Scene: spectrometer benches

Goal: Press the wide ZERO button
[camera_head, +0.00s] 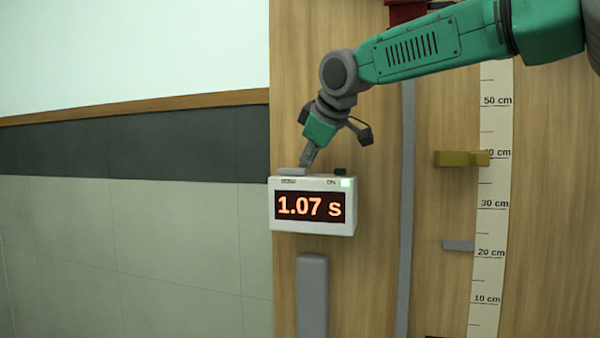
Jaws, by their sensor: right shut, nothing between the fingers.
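A white timer box (313,224) is in the middle of the view, with a lit display (309,206) reading 1.07 s. A wide, flat grey button (290,171), which fits the ZERO button, sits on top of the box at the left. The small label below it is too blurred to read surely. My right gripper (306,162) points down at the right end of this button, shut and empty. Its tips look at or just above the button; I cannot tell whether they touch. The button's right end is partly hidden behind the fingers. My left gripper is not in view.
A small dark button (341,171) stands at the top right of the box, above a pale green light (345,183). A tall wooden board (381,230) stands behind, with a grey vertical rail (406,200), a centimetre scale (490,230) and a yellow block (455,158) to the right.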

